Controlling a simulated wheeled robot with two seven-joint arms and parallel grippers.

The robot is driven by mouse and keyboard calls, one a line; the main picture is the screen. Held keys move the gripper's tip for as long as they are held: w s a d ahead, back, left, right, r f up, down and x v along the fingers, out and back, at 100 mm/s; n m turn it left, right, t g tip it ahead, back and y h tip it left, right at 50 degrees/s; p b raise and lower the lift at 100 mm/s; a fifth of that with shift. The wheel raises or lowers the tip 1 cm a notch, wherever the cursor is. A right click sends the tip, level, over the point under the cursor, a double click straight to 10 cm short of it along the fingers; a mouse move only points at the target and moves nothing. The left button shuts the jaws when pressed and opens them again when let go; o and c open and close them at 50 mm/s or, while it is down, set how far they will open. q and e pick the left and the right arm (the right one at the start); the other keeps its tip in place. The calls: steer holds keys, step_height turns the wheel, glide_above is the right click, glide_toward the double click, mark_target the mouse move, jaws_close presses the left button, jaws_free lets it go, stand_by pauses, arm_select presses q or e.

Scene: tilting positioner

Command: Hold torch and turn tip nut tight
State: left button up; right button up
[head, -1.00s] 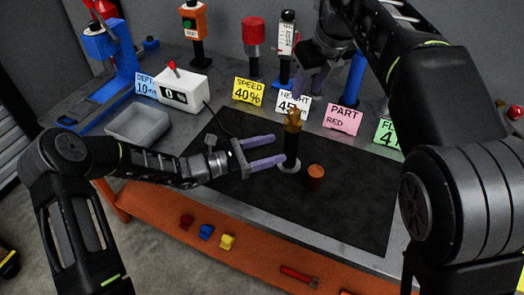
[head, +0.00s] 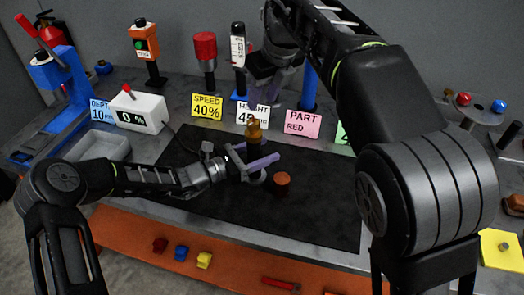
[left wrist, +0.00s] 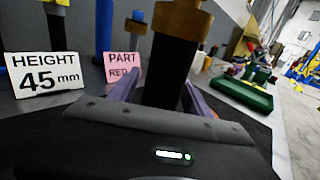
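The torch stands upright on the dark mat (head: 180,190). Its brass tip nut (head: 255,131) is on top of a black handle, which also shows in the left wrist view (left wrist: 168,72). My left gripper (head: 262,153) is low at the handle, with one purple finger on each side. In the left wrist view the fingers look spread around the handle, with a narrow gap at the left finger. My right gripper (head: 270,88) is above the nut, pointing down, apart from it. Its fingers look spread and empty, though they are dark and partly hidden.
A copper-coloured round piece (head: 282,181) stands on the mat right of the torch. Sign cards, such as the pink PART card (head: 303,124), line the back. A white control box (head: 138,111) and a grey tray (head: 98,147) are at left. The mat's front is clear.

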arm_select(q)
jaws_close()
stand_by(0.4)
stand_by(0.7)
